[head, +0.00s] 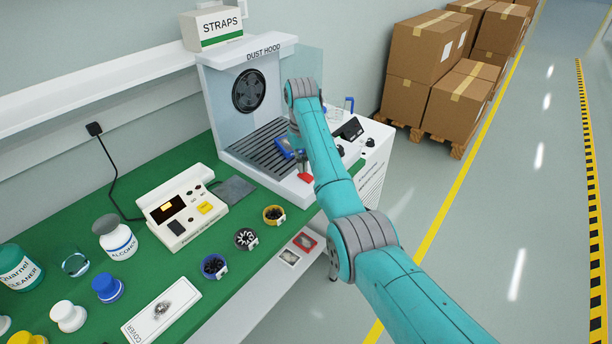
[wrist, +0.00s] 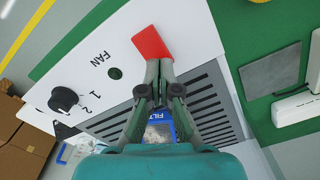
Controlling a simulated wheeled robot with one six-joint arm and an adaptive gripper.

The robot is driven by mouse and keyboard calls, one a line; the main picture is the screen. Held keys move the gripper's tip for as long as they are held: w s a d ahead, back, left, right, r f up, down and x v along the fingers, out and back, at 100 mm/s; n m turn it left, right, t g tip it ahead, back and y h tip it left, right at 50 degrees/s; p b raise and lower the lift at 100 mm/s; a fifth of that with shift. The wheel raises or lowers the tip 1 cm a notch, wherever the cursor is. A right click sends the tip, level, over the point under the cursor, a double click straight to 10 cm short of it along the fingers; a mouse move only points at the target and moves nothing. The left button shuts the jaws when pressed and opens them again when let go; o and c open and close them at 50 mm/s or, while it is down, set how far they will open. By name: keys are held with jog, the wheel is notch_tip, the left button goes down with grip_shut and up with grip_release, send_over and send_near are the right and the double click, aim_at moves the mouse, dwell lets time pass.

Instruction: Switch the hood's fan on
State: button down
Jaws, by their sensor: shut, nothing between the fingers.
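The dust hood (head: 247,50) stands at the back of the bench, with a round dark fan (head: 249,90) in its rear wall. A red paddle (head: 306,177) sits on its front panel; it also shows in the wrist view (wrist: 151,43). Beside it are the word FAN, a small dark round lamp (wrist: 114,73) that looks unlit, and a black knob (wrist: 63,98) by the marks 1 and 2. My gripper (wrist: 160,66) is shut and empty, its fingertips close against the paddle's lower edge; I cannot tell whether they touch. My arm partly hides the hood's right side in the head view.
A blue-framed filter (wrist: 157,132) lies on the slotted grille (wrist: 206,100) below my fingers. A grey pad (head: 232,189), a white device (head: 182,206) and several small cups stand left of the hood. Stacked cartons (head: 425,50) stand beyond it; the floor right is clear.

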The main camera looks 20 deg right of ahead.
jog(key=shift+f, duration=0.85)
dwell(0.4)
jog(key=shift+r, duration=3.55)
